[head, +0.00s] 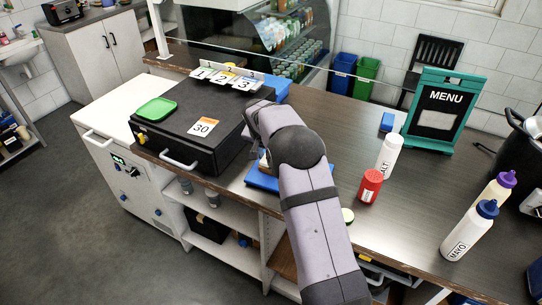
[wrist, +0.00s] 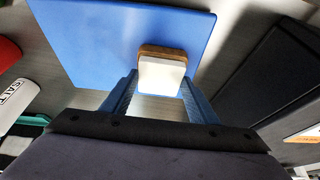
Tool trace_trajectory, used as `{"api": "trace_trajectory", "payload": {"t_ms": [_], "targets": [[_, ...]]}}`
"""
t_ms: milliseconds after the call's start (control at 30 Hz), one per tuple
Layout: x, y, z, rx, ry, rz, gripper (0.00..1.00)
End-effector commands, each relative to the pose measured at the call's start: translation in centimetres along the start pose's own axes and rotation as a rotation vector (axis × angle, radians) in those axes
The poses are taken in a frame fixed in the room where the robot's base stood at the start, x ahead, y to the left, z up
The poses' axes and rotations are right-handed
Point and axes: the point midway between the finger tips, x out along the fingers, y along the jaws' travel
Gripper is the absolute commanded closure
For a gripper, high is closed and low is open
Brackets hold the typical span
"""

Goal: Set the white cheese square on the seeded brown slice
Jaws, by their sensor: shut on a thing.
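The white cheese square (wrist: 162,76) is between the two blue fingers of my gripper (wrist: 161,84) in the wrist view, and the gripper is shut on it. The brown slice (wrist: 163,50) shows as a strip along the far edge of the cheese, over the blue board (wrist: 95,40). The cheese covers most of the slice, so its seeds cannot be made out. I cannot tell whether the cheese touches the slice or hangs just above it.
A black box (head: 185,150) with a number 30 card and green lid stands left of the board.

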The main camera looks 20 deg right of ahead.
Motion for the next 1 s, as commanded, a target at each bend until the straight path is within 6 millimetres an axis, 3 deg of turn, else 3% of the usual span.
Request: {"api": "trace_trajectory", "payload": {"t_ms": [300, 333, 400, 767, 1000], "targets": [[0.4, 0.0, 0.1, 0.000, 0.000, 0.000, 0.68], [0.4, 0.0, 0.1, 0.000, 0.000, 0.000, 0.41], [0.4, 0.0, 0.1, 0.000, 0.000, 0.000, 0.24], [0.2, 0.0, 0.2, 0.000, 0.000, 0.000, 0.24], [-1.8, -0.1, 0.2, 0.000, 0.002, -0.002, 0.24]]}}
